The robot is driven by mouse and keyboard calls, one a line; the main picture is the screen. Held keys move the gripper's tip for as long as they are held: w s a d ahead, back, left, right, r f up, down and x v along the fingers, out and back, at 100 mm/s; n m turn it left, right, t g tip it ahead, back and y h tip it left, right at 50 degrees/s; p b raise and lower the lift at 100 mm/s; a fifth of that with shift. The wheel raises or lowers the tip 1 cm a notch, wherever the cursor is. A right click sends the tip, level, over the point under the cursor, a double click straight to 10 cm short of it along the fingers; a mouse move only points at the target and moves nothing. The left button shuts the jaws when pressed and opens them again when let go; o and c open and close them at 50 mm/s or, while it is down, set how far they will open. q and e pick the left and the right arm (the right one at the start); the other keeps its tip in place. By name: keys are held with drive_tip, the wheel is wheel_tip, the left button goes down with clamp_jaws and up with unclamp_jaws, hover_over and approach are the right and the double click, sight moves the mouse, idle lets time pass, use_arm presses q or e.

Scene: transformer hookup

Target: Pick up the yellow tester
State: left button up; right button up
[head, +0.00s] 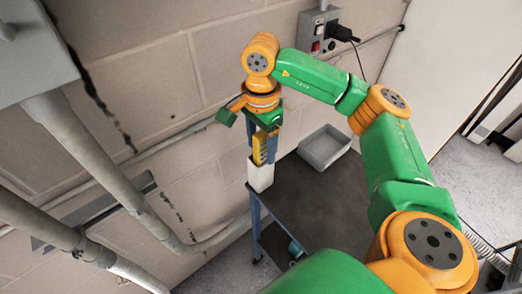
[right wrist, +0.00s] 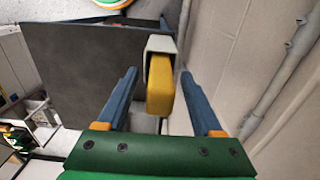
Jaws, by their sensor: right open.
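The yellow tester (head: 258,148) stands upright in a white holder (head: 260,175) at the left edge of the dark table. It also shows in the right wrist view (right wrist: 160,86), with its lower end inside the holder (right wrist: 160,44). My right gripper (head: 266,150) is above and around the tester, its blue fingers pointing down. In the right wrist view its two fingers (right wrist: 157,72) are apart, one on each side of the tester, with gaps on both sides. My left gripper does not show.
A grey tray (head: 325,147) sits on the dark table (head: 320,205) beside the wall. A wall box with a black plug (head: 320,32) is above it. Thick grey pipes (head: 90,150) run along the wall at left. The table's middle is clear.

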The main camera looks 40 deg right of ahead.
clamp_jaws()
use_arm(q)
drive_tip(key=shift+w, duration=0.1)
use_arm(e)
drive_tip(key=shift+r, duration=0.1)
